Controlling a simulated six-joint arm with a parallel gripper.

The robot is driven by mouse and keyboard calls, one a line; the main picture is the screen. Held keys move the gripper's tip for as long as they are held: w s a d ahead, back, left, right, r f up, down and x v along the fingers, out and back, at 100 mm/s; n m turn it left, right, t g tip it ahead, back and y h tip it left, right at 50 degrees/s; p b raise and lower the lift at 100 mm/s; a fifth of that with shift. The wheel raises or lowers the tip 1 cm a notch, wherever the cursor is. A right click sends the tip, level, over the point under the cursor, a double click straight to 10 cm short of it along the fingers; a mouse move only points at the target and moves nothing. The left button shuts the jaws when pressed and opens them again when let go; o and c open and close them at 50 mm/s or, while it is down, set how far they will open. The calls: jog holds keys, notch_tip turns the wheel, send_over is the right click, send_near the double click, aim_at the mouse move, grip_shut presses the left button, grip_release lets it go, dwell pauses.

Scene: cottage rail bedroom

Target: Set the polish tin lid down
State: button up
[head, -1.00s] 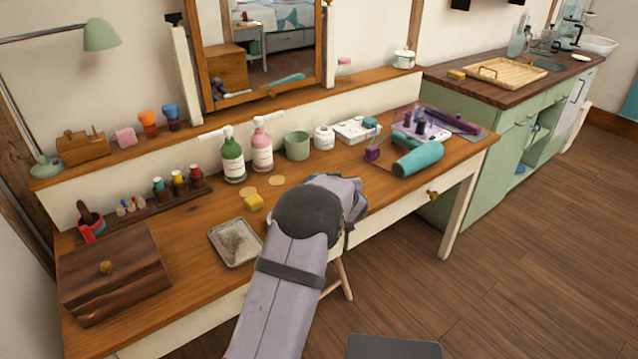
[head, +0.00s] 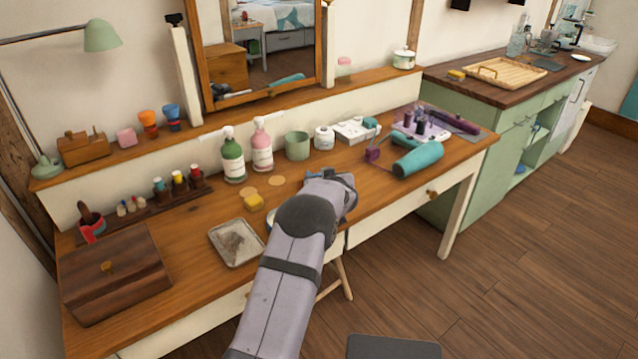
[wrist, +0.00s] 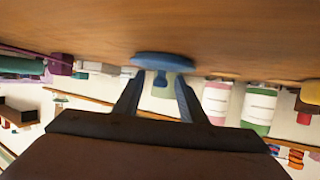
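A blue lid with a short knob (wrist: 163,59) shows at my fingertips in the wrist view, where the picture is upside down. Its disc is against or very near the wooden table (wrist: 60,25); I cannot tell if it touches. My gripper (wrist: 160,77) has its two dark fingers apart, one on each side of the knob, with gaps showing. A pale round rim (head: 271,216), perhaps the tin, peeks out left of my wrist.
Pink (head: 262,148) and green (head: 232,160) pump bottles and a green cup (head: 297,146) stand behind. A teal hairdryer (head: 418,158) lies right. The front right tabletop is mostly clear.

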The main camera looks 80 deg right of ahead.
grip_shut()
notch_tip(320, 180, up, 10)
jog(key=p, duration=0.3)
dwell(0.3)
